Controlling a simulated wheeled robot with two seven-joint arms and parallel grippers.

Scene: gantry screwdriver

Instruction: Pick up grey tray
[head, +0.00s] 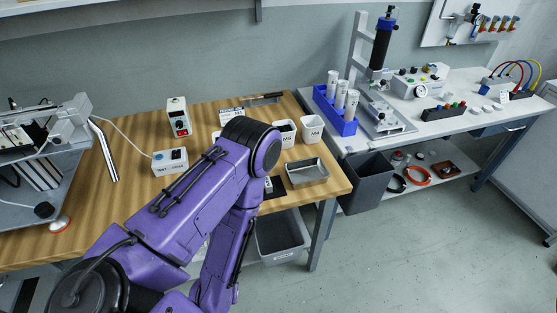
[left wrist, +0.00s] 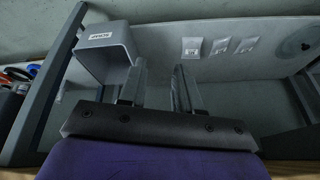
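A shallow grey tray (head: 309,182) sits on the wooden workbench near its front right corner in the head view. My purple left arm reaches across the bench to the left of the tray and bends downward. Its gripper is hidden in the head view. In the left wrist view the left gripper (left wrist: 157,85) has two fingers apart with nothing between them. Beyond the fingers are a grey box (left wrist: 103,42) with a label and a grey surface bearing small white packets (left wrist: 218,47). I cannot tell whether the tray shows there. My right gripper is in neither view.
Labelled white bins (head: 311,130) stand behind the tray. A dark bin (head: 367,184) is right of the bench, and a grey bin (head: 282,236) lies below it. A white bench (head: 440,125) with a blue rack (head: 335,118) is at right. Floor at right is clear.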

